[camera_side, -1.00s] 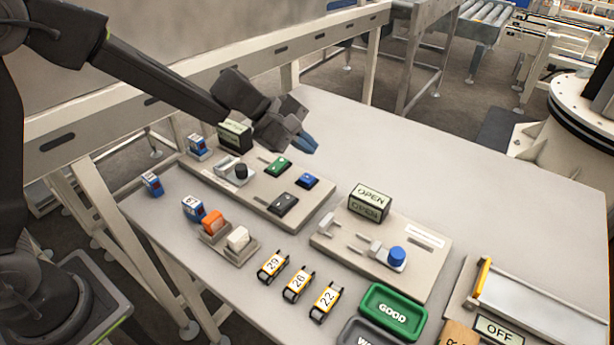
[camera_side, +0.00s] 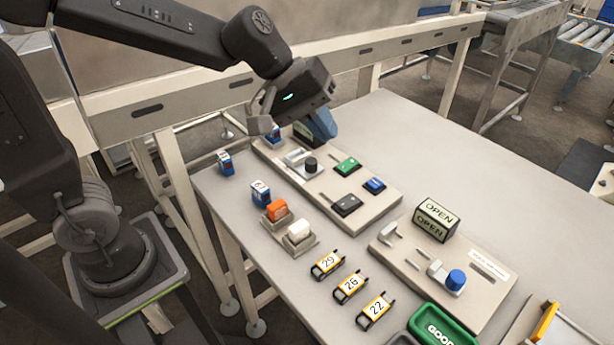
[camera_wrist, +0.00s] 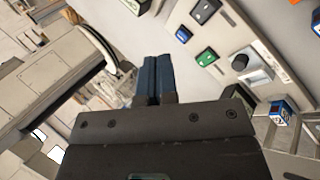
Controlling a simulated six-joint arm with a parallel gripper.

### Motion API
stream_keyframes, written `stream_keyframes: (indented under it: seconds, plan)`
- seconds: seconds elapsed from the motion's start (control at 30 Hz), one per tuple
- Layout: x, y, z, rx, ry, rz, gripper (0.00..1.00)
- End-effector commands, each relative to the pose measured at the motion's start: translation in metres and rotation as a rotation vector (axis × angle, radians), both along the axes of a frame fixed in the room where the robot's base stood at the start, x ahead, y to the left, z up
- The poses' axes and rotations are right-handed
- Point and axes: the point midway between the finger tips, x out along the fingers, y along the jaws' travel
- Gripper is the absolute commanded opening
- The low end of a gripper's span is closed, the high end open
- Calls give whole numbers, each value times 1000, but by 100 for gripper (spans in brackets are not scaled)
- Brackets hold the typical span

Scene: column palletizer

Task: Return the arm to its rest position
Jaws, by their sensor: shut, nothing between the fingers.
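My gripper (camera_side: 320,126) is above the far left end of the table in the side view, with its blue fingers together and nothing between them. It also shows in the wrist view (camera_wrist: 154,80), with the two blue fingers side by side. The gripper covers part of a dark display block (camera_side: 303,134) at the back of the rear panel (camera_side: 372,210). That panel carries a black knob (camera_side: 311,165), a green button (camera_side: 347,166), a blue button (camera_side: 374,185) and a black rocker (camera_side: 346,205). I cannot tell the exact height of the fingers above the panel.
Blue-and-white blocks (camera_side: 226,163), an orange block (camera_side: 277,209) and a white block (camera_side: 299,231) stand along the left side. Numbered yellow pieces (camera_side: 350,285) lie in front. A second panel (camera_side: 400,262) carries an OPEN sign (camera_side: 436,219). The table's back right is clear.

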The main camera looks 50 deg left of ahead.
Motion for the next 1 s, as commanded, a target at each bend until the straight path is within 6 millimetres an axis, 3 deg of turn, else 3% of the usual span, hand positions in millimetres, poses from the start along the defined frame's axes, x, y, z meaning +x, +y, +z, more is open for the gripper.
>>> stream_keyframes:
  seconds: [0.03,0.2,0.4,0.6,1.0]
  plan:
    - [-21,8,8,72,-50,-62,0]
    - [-84,39,13,359,-169,-263,0]
    - [-134,75,6,644,-235,-405,0]
    - [-151,92,1,764,-245,-454,0]
    - [-151,92,1,765,-246,-454,0]
